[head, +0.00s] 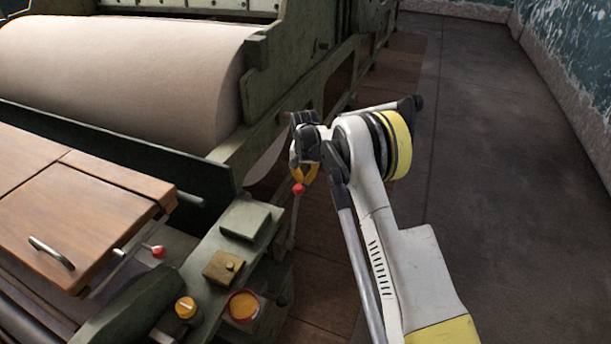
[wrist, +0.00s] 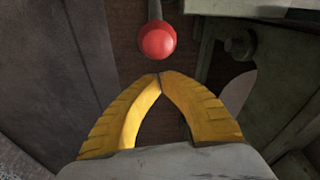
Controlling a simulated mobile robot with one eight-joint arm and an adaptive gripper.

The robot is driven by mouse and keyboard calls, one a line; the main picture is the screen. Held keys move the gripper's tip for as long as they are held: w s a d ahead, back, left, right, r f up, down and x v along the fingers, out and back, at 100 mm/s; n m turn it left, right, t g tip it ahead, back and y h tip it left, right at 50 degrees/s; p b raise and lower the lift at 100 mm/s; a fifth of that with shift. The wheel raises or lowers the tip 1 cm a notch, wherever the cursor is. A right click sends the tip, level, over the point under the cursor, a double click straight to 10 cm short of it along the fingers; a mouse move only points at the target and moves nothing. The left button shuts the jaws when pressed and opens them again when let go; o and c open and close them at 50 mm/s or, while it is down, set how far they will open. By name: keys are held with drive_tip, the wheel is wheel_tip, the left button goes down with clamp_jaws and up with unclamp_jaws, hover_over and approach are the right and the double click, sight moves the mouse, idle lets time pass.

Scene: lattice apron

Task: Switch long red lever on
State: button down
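The long red lever has a round red knob (head: 298,189) on a thin metal rod that runs down beside the machine's side. In the wrist view the red knob (wrist: 157,41) sits just beyond my fingertips, with its dark rod running to the top edge. My gripper (wrist: 159,75) has yellow fingers whose tips meet, with nothing between them. In the head view my gripper (head: 303,176) is at the knob, partly hidden by its own dark links. I cannot tell whether the fingertips touch the knob.
A second red knob (head: 158,252) sticks out by the wooden panel (head: 85,205). A green control ledge carries an orange knob (head: 185,307) and a round orange button (head: 243,306). A large paper roll (head: 120,75) fills the machine's back. Open floor (head: 490,150) lies to the right.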

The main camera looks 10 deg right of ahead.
drive_tip(key=shift+s+a+r, duration=0.15)
drive_tip(key=shift+s+a, duration=0.15)
drive_tip(key=shift+s, duration=0.4)
drive_tip(key=shift+s+a+r+t+h, duration=0.3)
drive_tip(key=shift+s+a+r+t, duration=0.1)
drive_tip(key=shift+s+a+r, duration=0.35)
drive_tip(key=s+a+t+h+b, duration=0.1)
drive_tip(key=s+a, duration=0.4)
drive_tip(key=s, duration=0.2)
drive_tip(key=s+a+r+t+h+b, duration=0.1)
drive_tip(key=s+a, duration=0.4)
drive_tip(key=s, duration=0.3)
drive_tip(key=shift+a+t, duration=0.2)
drive_tip(key=shift+t, duration=0.1)
drive_tip(key=shift+f, duration=0.1)
